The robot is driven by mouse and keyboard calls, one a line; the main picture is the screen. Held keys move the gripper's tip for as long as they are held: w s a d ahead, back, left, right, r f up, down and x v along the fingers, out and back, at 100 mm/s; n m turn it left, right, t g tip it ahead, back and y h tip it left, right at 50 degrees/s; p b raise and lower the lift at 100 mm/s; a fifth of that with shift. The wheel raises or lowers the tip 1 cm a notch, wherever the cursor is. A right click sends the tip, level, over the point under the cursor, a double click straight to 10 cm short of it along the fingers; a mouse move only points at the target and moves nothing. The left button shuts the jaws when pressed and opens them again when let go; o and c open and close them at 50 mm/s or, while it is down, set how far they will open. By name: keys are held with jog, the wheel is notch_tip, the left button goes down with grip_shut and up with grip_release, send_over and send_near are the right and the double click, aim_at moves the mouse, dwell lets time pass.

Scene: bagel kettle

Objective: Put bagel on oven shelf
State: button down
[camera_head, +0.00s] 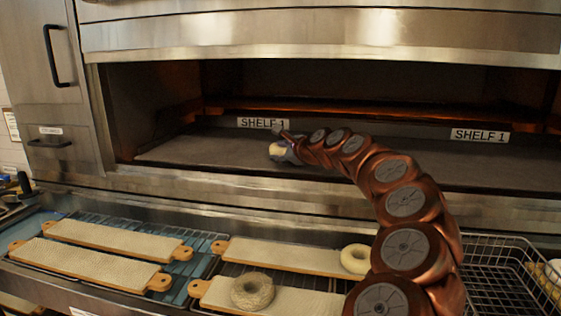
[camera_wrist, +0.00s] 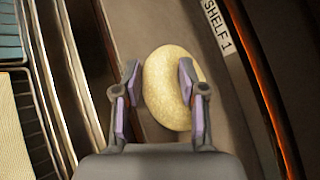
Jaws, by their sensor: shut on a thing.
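A pale bagel (camera_head: 277,149) is inside the oven, at or just over the dark oven shelf (camera_head: 200,151); I cannot tell whether it touches. My gripper (camera_head: 284,150) reaches in through the oven opening and holds this bagel, partly hiding it. The shelf (camera_wrist: 135,30) shows beneath. A seeded bagel (camera_head: 252,291) and a plain bagel (camera_head: 356,259) lie on boards in front of the oven.
Long wooden-edged boards (camera_head: 95,265) lie on a rack below the opening. A wire basket (camera_head: 490,275) stands at the right. "SHELF 1" labels (camera_head: 263,123) mark the back of the shelf. The oven's upper front (camera_head: 300,35) overhangs the opening. The shelf left of my gripper is clear.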

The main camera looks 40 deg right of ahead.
aim_at(280, 174)
jog(key=shift+f+p, duration=0.3)
jog(key=shift+f, duration=1.3)
jog(key=shift+f, duration=0.5)
jog(key=shift+a+f+b, duration=0.15)
jog(key=shift+f+b, duration=0.15)
jog(key=c, duration=0.9)
grip_release()
jog(key=shift+f, duration=0.15)
